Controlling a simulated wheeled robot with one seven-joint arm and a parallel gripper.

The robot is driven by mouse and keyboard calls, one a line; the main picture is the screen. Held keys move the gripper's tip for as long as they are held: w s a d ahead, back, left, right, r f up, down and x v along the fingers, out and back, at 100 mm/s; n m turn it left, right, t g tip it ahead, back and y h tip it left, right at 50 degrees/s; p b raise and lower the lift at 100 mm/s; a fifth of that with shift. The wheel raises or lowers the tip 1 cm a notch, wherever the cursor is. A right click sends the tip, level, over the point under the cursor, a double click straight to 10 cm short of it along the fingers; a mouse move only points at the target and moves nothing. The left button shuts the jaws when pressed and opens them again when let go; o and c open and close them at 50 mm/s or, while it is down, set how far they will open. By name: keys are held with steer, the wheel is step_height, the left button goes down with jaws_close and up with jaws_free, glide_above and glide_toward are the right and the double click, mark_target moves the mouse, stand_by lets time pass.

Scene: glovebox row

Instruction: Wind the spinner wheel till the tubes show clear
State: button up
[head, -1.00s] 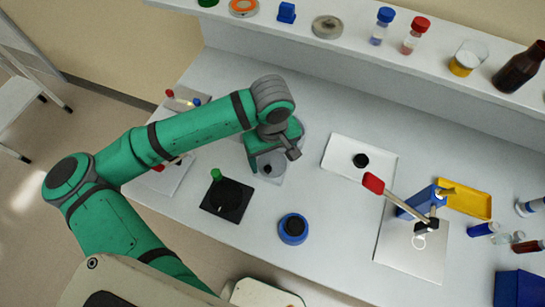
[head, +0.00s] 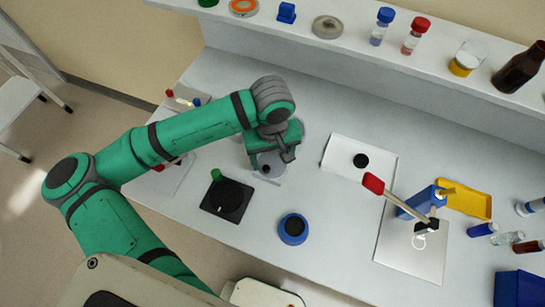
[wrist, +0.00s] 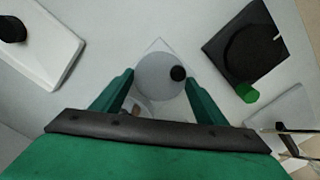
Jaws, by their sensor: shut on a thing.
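The spinner wheel shows in the wrist view as a pale grey disc (wrist: 155,72) with a small black knob (wrist: 178,73) on its right side, on a light base plate. My gripper (wrist: 157,92) has its two green fingers on either side of the wheel, shut on it. In the head view the wheel (head: 271,159) is mostly hidden under my gripper (head: 280,152), with the black knob showing at its near side. A tan and white part shows between the fingers under the disc; I cannot tell whether it is the tubes, nor whether they are clear.
A black square pad with a green knob (head: 228,200) stands close in front. A blue round base (head: 293,229) is to its right. A white tray (head: 340,148) and a red-handled lever (head: 373,183) stand farther right. A shelf (head: 400,75) with vials runs along the back.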

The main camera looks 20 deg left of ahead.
steer(key=m, duration=0.4)
steer(key=shift+m, duration=0.3)
steer(key=m, duration=0.3)
steer(key=shift+m, duration=0.3)
steer(key=m, duration=0.4)
steer(key=shift+m, duration=2.2)
steer(key=o, duration=0.8)
